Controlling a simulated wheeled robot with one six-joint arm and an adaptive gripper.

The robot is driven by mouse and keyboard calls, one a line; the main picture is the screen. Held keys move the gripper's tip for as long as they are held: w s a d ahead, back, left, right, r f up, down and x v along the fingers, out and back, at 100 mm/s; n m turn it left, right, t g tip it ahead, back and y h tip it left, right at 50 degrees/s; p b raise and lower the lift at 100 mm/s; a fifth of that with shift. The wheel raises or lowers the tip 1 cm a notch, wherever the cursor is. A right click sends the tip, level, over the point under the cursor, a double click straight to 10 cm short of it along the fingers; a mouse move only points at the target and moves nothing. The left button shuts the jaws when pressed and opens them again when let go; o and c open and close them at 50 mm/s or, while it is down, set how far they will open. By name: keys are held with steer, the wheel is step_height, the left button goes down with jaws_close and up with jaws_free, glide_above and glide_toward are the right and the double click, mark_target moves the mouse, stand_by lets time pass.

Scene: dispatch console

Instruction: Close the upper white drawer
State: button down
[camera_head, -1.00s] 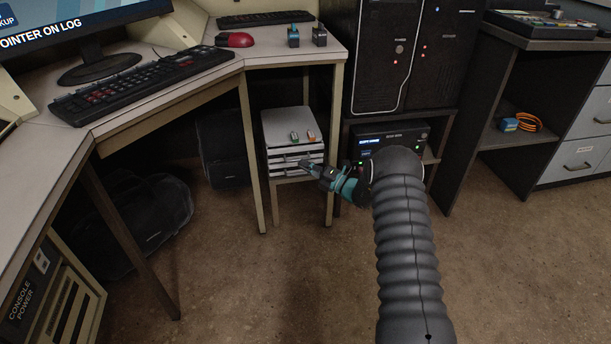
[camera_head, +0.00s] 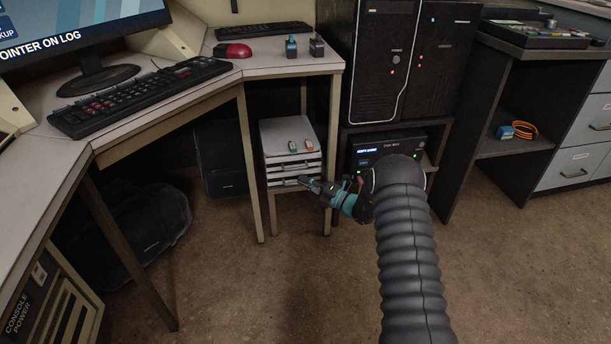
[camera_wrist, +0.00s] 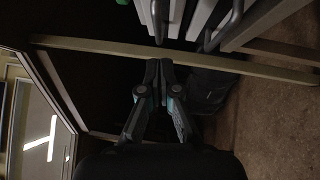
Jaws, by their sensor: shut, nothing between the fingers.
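The white drawer unit (camera_head: 284,134) stands on a low stand under the desk in the head view. Its upper white drawer (camera_head: 292,157) is the top one of the stacked fronts; how far it stands out is hard to tell. My gripper (camera_head: 304,180) is in front of the lower fronts at their right side, below the upper drawer. In the wrist view my gripper (camera_wrist: 158,66) has its fingertips together and empty. Pale drawer fronts and dark handles (camera_wrist: 234,22) show there, turned sideways, at the upper right. Contact with the unit cannot be told.
The floor in front is clear.

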steer(key=v, duration=1.1)
steer(key=s+a+f+n+g, duration=0.4)
steer(key=s+f+n+g, duration=0.25)
steer(key=s+n, duration=0.35)
steer(key=s+r+n+g+h, duration=0.45)
steer(key=s+n, duration=0.35)
steer(key=n, duration=0.2)
steer(key=s+d+r+n+t+h+p, duration=0.2)
steer(key=s+r+n, duration=0.8)
steer(key=r, duration=0.7)
steer(key=s+d+r+n+t+h+p, duration=0.2)
steer(key=s+d+r+n+h, duration=0.4)
steer(key=s+r, duration=1)
steer(key=r+n+t+h, duration=0.1)
steer(key=n+h, duration=0.2)
steer(key=n, duration=0.2)
steer(key=shift+s+r+t, duration=0.3)
steer(key=shift+s+t, duration=0.1)
steer(key=shift+h, duration=0.25)
